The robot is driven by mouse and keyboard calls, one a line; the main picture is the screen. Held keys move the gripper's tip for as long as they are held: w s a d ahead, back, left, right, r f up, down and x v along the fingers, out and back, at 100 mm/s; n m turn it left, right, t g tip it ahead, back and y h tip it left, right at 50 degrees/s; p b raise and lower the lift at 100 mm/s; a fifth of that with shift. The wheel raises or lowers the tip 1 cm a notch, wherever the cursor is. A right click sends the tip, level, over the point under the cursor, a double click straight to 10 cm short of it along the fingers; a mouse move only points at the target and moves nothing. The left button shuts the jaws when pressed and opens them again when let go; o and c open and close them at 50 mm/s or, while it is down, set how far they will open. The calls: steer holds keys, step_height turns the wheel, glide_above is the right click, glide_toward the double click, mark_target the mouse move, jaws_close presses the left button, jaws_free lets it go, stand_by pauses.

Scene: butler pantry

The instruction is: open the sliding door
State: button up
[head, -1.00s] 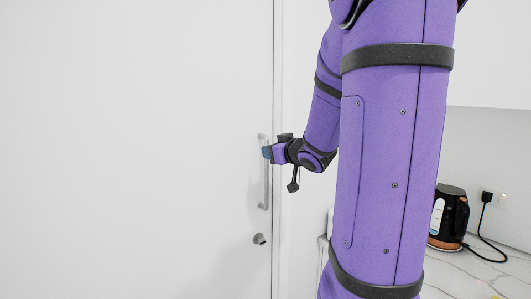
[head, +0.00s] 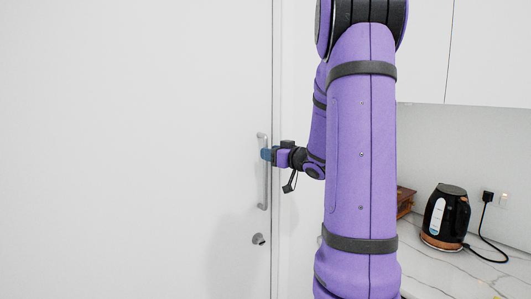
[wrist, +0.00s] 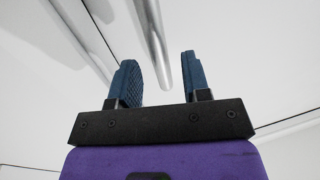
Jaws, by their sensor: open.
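The white sliding door (head: 140,150) fills the left of the head view and looks closed against the frame at its right edge. A vertical grey bar handle (head: 263,192) is mounted near that edge, with a small round lock (head: 258,239) below it. My gripper (head: 266,154) is at the upper part of the handle. In the wrist view my gripper's blue fingers (wrist: 162,80) are open, and the handle bar (wrist: 157,45) runs down between them, apart from both fingers as far as I can see. Exact contact is hidden in the head view.
A marble counter (head: 425,275) stands at the right, with a black kettle (head: 445,218) and its cord plugged into the wall. A brown wooden box (head: 405,202) sits behind my arm. White cabinets (head: 470,50) hang above.

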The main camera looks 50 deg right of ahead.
steer(key=shift+w, duration=1.45)
